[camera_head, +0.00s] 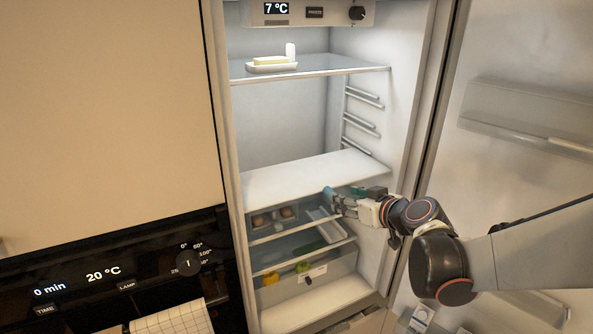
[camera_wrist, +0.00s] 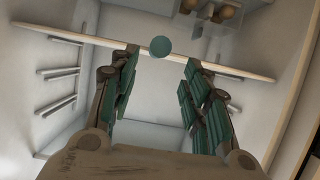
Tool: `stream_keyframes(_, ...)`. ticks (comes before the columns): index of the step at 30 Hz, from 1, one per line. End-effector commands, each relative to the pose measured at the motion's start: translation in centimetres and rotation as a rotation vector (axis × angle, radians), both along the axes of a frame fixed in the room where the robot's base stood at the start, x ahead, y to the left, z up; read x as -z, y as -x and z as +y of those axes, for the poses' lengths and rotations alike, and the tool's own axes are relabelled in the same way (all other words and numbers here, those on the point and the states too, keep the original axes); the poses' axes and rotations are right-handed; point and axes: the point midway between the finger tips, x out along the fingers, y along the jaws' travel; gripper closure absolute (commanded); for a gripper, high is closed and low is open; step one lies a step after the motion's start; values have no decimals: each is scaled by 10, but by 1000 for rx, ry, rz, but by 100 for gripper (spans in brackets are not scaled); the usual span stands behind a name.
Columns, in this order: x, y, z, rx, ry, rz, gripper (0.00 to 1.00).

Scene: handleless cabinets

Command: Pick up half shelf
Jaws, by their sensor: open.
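A plain white shelf (camera_head: 305,176), which looks like the half shelf, lies level inside the open fridge at mid-height. My gripper (camera_head: 332,196) is at its front edge, towards the right side. In the wrist view its long pale edge (camera_wrist: 70,36) runs across the picture beyond my gripper (camera_wrist: 162,58). The two teal-padded fingers are apart, with nothing held between them. Their tips are close to the edge; I cannot tell whether they touch it. A flat teal disc (camera_wrist: 160,46) shows at the edge between the tips.
A glass shelf (camera_head: 345,69) with a butter dish (camera_head: 271,64) is above. Eggs (camera_head: 287,212) and clear drawers (camera_head: 305,270) are below. Side rails (camera_head: 362,125) line the right wall. The open fridge door (camera_head: 520,110) stands right. Space above the white shelf is empty.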

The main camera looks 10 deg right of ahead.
Motion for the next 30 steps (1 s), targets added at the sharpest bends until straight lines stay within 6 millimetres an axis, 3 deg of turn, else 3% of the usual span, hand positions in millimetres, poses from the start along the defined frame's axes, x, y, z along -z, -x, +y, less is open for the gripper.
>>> stream_keyframes(3,8,-16,5,-1,0,0,57)
stream_keyframes(11,12,-32,9,-1,0,0,57)
stream_keyframes(21,23,-73,18,-1,-1,0,57)
stream_keyframes(30,24,-75,19,0,-1,-1,59)
